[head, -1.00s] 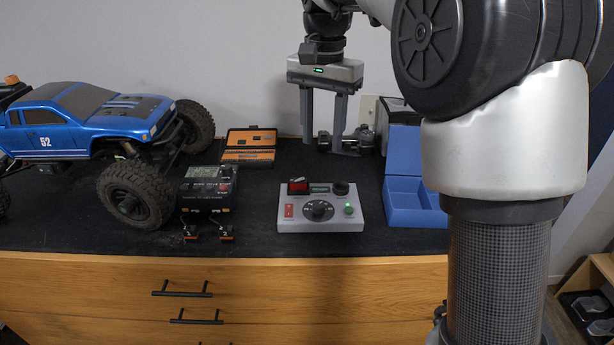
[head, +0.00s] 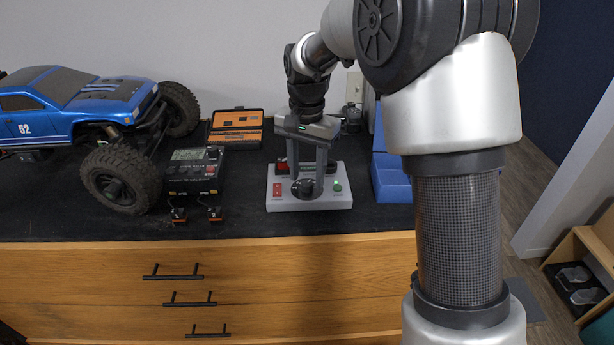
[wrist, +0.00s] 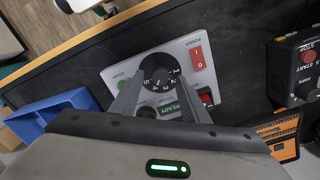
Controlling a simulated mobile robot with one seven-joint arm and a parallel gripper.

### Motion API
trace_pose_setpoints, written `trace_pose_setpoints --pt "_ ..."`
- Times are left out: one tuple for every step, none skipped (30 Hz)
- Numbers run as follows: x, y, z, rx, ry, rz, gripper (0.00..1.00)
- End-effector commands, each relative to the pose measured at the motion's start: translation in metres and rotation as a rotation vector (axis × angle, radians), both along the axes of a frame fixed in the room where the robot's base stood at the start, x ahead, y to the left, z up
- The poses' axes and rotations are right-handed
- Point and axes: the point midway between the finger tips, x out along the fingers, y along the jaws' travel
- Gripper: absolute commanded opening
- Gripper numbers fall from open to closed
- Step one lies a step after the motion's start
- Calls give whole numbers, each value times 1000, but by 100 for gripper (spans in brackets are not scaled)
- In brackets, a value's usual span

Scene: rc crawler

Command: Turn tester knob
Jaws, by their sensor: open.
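The tester is a light grey box (head: 283,204) on the dark bench top, with a black round knob (head: 304,190) at its front middle. The numbered knob also shows in the wrist view (wrist: 159,69). My gripper (head: 306,178) points down over the tester, open and empty. In the wrist view its fingertips (wrist: 160,82) lie to either side of the knob's lower part. I cannot tell whether they touch it. A red power switch (wrist: 198,56), a green start button (wrist: 124,83) and a green READY display (wrist: 174,108) surround the knob. The fingers partly hide the tester's back.
A blue crawler truck (head: 75,105) stands at the left. A black control box (head: 193,173) sits between it and the tester. An orange-and-black case (head: 236,128) lies behind. A blue tray (head: 390,180) is close on the right.

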Motion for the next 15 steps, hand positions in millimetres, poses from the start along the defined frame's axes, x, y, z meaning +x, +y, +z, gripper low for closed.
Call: trace_pose_setpoints --pt "-1 0 -6 -1 3 0 41" --pt "-1 0 -8 -1 3 0 41" --pt "0 0 -10 0 1 0 41" --pt "0 0 -12 0 1 0 41" --pt "0 0 -13 0 0 0 41" --pt "0 0 -14 0 0 0 41" --pt "0 0 -14 0 0 0 41" --pt "0 0 -14 0 0 0 41" --pt "0 0 -15 0 0 0 41" --pt "0 0 -15 0 0 0 41" --pt "0 0 -15 0 0 0 41" --pt "0 0 -14 0 0 0 41" --pt "0 0 -14 0 0 0 41" --pt "0 0 -14 0 0 0 40" --pt "0 0 -14 0 0 0 33"
